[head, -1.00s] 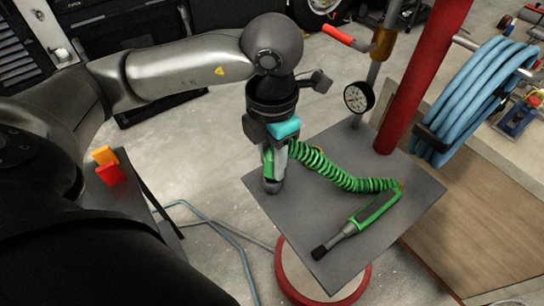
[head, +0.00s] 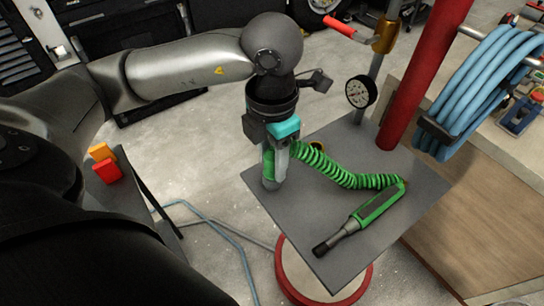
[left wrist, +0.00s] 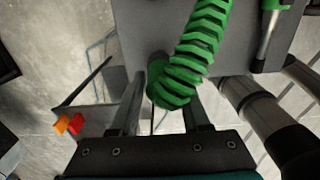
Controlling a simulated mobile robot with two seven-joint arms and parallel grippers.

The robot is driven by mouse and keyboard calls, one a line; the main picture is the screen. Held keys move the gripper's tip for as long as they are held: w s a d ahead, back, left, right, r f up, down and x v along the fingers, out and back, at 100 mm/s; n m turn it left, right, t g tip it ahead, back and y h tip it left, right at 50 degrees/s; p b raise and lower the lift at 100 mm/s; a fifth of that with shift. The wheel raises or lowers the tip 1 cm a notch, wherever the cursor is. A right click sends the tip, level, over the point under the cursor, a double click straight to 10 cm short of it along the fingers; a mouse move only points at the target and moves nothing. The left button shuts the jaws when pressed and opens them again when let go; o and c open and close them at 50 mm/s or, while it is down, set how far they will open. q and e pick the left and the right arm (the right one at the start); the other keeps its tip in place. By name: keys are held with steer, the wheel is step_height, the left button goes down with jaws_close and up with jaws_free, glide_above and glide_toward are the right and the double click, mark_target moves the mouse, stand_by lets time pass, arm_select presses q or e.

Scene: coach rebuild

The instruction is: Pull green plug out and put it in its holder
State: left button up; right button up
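The green plug (left wrist: 168,95) sits at the end of a green coiled hose (head: 345,177). It lies between the two fingers of my left gripper (left wrist: 164,100) in the left wrist view and fills the gap, so the gripper looks shut on it. In the head view the left gripper (head: 272,180) points down over the left part of the grey table plate (head: 310,215), with green showing beside a finger. Whether the plug still sits in a socket is hidden. A small dark round fitting with a yellowish rim (head: 318,146) shows just behind the hose. My right gripper is not in view.
A green-and-grey tool (head: 372,208) lies on the plate at the hose's other end. A red post (head: 420,75), a pressure gauge (head: 360,93) and a blue hose coil (head: 480,85) stand behind and right. Orange and red blocks (head: 106,170) sit on a side surface at left.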

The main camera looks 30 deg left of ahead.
arm_select(q)
steer(key=o, duration=0.4)
step_height(320, 180, up, 15)
steer(key=p, duration=0.2)
steer(key=shift+r+p, duration=0.15)
steer(key=shift+p, duration=0.2)
